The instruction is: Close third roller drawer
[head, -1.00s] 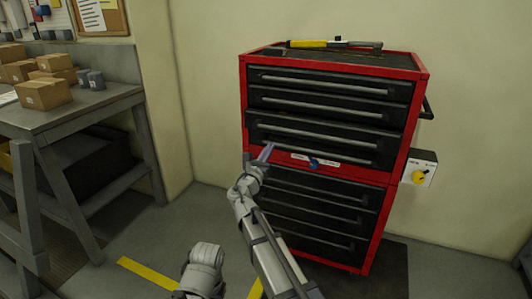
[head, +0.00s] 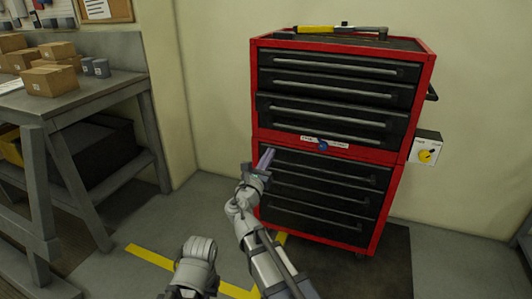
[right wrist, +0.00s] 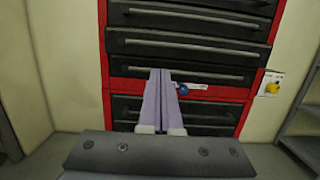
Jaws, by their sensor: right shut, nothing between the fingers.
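The red and black tool cabinet stands in two parts in the head view. Its lower roller section (head: 392,200) has several black drawers with long grey handles; the third one down (head: 315,214) looks about level with the fronts around it, though I cannot tell for sure. My right gripper (head: 266,158) is shut and empty, in front of the roller section's upper left corner; I cannot tell whether it touches. In the right wrist view its lilac fingers (right wrist: 160,75) lie together and hide part of the roller drawers. My left gripper is not in view.
A blue knob (head: 322,146) sits on the red band. A yellow-handled tool (head: 315,29) lies on top. A workbench (head: 85,92) with boxes stands left; a switch box (head: 426,148) is on the wall.

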